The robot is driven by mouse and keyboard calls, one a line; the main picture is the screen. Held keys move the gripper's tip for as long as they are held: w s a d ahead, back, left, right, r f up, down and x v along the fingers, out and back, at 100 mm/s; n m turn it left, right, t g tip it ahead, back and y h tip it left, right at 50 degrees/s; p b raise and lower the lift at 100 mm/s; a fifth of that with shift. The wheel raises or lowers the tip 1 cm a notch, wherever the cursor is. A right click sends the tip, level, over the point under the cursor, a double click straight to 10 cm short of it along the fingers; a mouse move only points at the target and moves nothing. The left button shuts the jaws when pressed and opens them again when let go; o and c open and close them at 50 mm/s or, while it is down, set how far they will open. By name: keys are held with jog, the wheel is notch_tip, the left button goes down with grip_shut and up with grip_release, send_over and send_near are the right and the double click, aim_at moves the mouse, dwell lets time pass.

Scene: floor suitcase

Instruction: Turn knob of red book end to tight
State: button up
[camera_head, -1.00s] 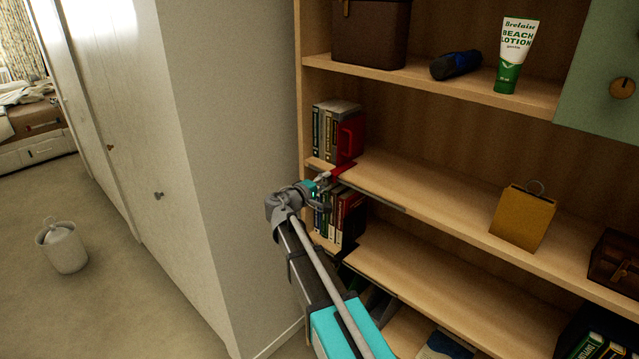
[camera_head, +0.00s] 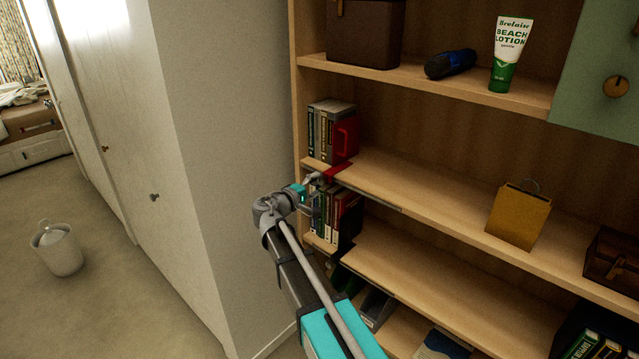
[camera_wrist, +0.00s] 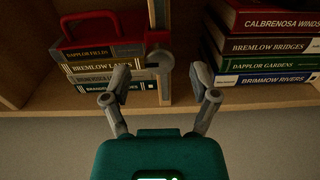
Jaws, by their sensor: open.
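The red book end (camera_head: 345,138) stands upright at the right end of a row of books on the middle shelf. Its red foot reaches the shelf's front edge. In the wrist view the red book end (camera_wrist: 95,49) shows its handle, and a round grey knob (camera_wrist: 160,62) sits at the end of its red arm. My gripper (camera_wrist: 160,88) is open and empty, its fingers spread to either side of the knob and a little short of it. In the head view my gripper (camera_head: 315,187) is just below and in front of the foot; the knob is not clear there.
Books (camera_head: 329,131) stand left of the book end, and more books (camera_head: 330,217) stand on the shelf below, close to my gripper. A yellow bag (camera_head: 518,216) is farther right. The middle shelf between is bare. A wall (camera_head: 220,150) is left of the shelves.

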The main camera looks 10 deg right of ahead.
jog(key=v, duration=0.9)
jog(key=shift+s, duration=0.1)
jog(key=s+d+f+m+g+y, duration=0.4)
jog(key=s+d+f+g+y, duration=0.25)
jog(key=s+d+f, duration=0.45)
jog(key=s+a+f+m+g+y, duration=0.3)
jog(key=s+f+y, duration=0.4)
jog(key=s, duration=0.4)
jog(key=shift+s+f+g+y, duration=0.15)
jog(key=shift+f+g+y, duration=0.15)
jog(key=shift+g+y, duration=0.25)
dwell(0.5)
